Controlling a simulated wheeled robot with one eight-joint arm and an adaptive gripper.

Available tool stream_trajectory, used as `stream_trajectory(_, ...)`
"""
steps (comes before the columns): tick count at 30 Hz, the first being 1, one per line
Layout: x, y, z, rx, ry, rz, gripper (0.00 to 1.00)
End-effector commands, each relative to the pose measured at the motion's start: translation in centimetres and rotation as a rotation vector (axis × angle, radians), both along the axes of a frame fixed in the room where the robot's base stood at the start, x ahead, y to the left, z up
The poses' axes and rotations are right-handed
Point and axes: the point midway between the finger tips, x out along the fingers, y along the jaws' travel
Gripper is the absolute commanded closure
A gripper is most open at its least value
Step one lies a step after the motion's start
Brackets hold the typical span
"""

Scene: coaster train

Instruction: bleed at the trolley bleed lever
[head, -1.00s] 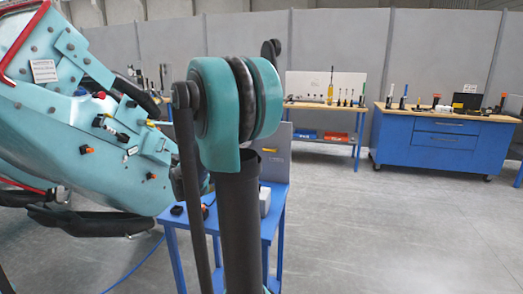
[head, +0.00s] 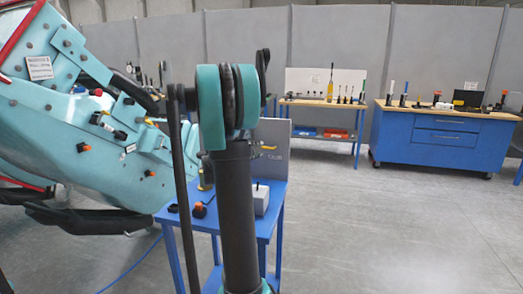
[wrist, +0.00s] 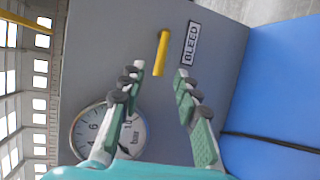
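The yellow bleed lever (wrist: 161,52) sits on a grey panel (wrist: 225,45), beside a label (wrist: 190,44) reading BLEED. In the wrist view my gripper (wrist: 160,70) is open and empty, its two fingers pointing at the panel. The lever's lower end shows between the fingertips, and I see no contact. A round pressure gauge (wrist: 90,130) marked bar is partly behind the left finger. In the head view the lever (head: 268,148) shows small on the panel of the blue trolley (head: 275,200). My gripper is hidden there behind my arm.
A teal coaster car (head: 90,130) fills the left of the head view. A grey box (head: 261,200) and small parts lie on the trolley top. A blue cabinet bench (head: 440,140) and a tool bench (head: 325,104) stand behind. The floor at right is clear.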

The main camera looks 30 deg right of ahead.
Motion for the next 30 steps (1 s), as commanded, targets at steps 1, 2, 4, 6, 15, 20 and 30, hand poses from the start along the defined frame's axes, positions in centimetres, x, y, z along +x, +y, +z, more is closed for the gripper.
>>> stream_trajectory(1, 0.2, -0.8, -0.2, 0.000, -0.001, -0.002, 0.68)
stream_trajectory(2, 0.4, -1.2, -0.2, 0.000, -0.001, -0.002, 0.68)
stream_trajectory(4, 0.6, -1.9, -0.4, 0.001, 0.000, -0.002, 0.68)
stream_trajectory(6, 0.8, -2.4, -0.5, 0.001, 0.000, -0.001, 0.68)
stream_trajectory(15, 1.0, -3.0, -0.6, 0.001, 0.000, 0.000, 0.68)
stream_trajectory(20, 1.0, -3.0, -0.6, 0.000, 0.000, 0.000, 0.75)
stream_trajectory(30, 1.0, -2.9, -0.6, 0.001, 0.000, 0.000, 1.00)
